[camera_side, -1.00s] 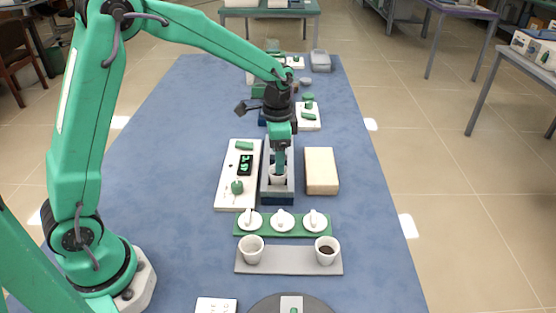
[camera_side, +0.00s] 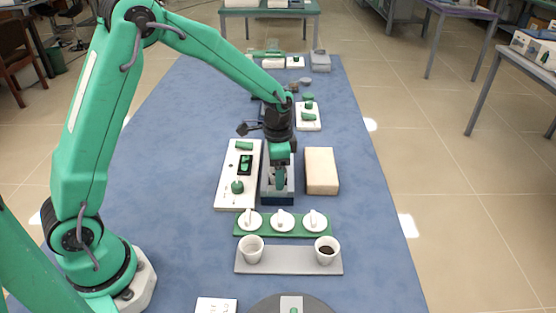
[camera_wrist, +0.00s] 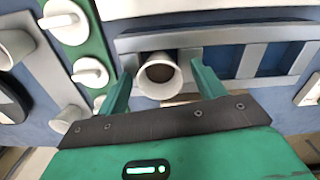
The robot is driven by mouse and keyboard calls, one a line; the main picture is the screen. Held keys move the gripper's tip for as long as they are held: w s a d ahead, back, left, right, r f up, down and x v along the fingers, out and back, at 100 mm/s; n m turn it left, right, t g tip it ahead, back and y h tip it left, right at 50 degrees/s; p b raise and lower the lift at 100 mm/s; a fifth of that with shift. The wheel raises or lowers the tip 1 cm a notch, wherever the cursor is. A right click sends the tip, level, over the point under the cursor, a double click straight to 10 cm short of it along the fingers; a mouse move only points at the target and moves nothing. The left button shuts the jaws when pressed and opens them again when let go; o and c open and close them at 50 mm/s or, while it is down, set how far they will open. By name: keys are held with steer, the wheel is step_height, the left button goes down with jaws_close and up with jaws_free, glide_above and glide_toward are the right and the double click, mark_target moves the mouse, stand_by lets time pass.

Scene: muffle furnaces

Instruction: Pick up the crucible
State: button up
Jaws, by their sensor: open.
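A white crucible (camera_wrist: 160,75) with a brownish inside stands in the grey-blue furnace chamber (camera_wrist: 225,38). In the wrist view it lies between the two green fingers of my open gripper (camera_wrist: 160,72), with a gap beside the right finger. In the side view my gripper (camera_side: 280,182) reaches down into the open-topped furnace (camera_side: 277,198) and hides that crucible. Two other white crucibles stand on a grey tray in front: the left one (camera_side: 251,249) and the right one (camera_side: 326,250), which has dark contents.
A green rack (camera_side: 240,232) with three white lids lies between the furnace and the tray. A white control panel (camera_side: 230,190) is left of the furnace, a beige block (camera_side: 321,171) right. Blue table surface (camera_side: 160,180) is clear at left.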

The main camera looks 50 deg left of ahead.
steer(key=c, duration=1.1)
steer(key=shift+r, duration=0.2)
steer(key=shift+r, duration=0.6)
steer(key=r, duration=0.3)
steer(key=shift+s+d+r, duration=0.1)
steer(key=shift+s+d, duration=0.15)
steer(key=shift+d, duration=0.15)
steer(key=s+d+r, duration=0.2)
steer(key=d, duration=0.1)
steer(key=s+d+r, duration=0.2)
steer(key=d, duration=0.1)
steer(key=s+d+r, duration=0.2)
steer(key=d, duration=0.1)
steer(key=shift+r, duration=0.15)
steer(key=shift+a, duration=0.1)
